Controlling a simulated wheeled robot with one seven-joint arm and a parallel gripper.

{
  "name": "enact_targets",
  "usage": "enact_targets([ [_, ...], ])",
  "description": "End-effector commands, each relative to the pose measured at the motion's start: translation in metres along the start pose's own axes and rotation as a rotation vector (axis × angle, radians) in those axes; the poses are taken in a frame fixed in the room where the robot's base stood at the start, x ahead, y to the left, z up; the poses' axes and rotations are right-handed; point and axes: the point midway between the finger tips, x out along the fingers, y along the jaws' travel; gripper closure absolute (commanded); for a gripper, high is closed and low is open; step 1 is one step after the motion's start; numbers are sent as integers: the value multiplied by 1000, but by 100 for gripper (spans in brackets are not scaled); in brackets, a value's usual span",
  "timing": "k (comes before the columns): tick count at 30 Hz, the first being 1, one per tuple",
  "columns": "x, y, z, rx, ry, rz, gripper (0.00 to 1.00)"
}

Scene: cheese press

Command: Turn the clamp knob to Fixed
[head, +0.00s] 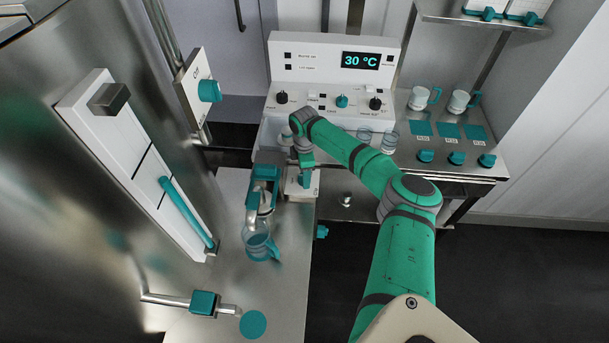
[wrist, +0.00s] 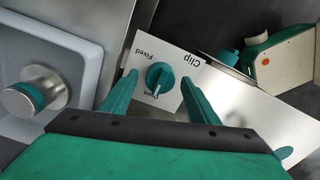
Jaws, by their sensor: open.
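The clamp knob (wrist: 160,77) is a round teal knob on a white plate (wrist: 182,62) lettered "Clip", with "Fixed" and "Open" marks that appear upside down in the wrist view. Its pale pointer mark seems to face "Open". My gripper (wrist: 159,80) is open, with one teal finger on each side of the knob, apart from it as far as I can see. The knob there is mostly hidden by my gripper.
A glass jug (head: 258,245) with a teal handle is left of my gripper, under a teal holder (head: 265,173). A white control panel (head: 330,58) reading 30 °C stands behind. Glasses (head: 389,141) and mugs (head: 459,102) are to the right. The front counter (head: 285,290) is largely clear.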

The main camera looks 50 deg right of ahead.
Motion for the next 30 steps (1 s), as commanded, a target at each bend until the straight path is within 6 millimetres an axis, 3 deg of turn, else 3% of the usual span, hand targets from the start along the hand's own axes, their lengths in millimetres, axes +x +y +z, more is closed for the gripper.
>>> enact_targets([
  [6,12,0,1,2,0,0,45],
  [14,13,0,1,1,0,0,45],
  [19,13,0,1,1,0,0,86],
  [30,13,-1,0,44,2,-1,86],
])
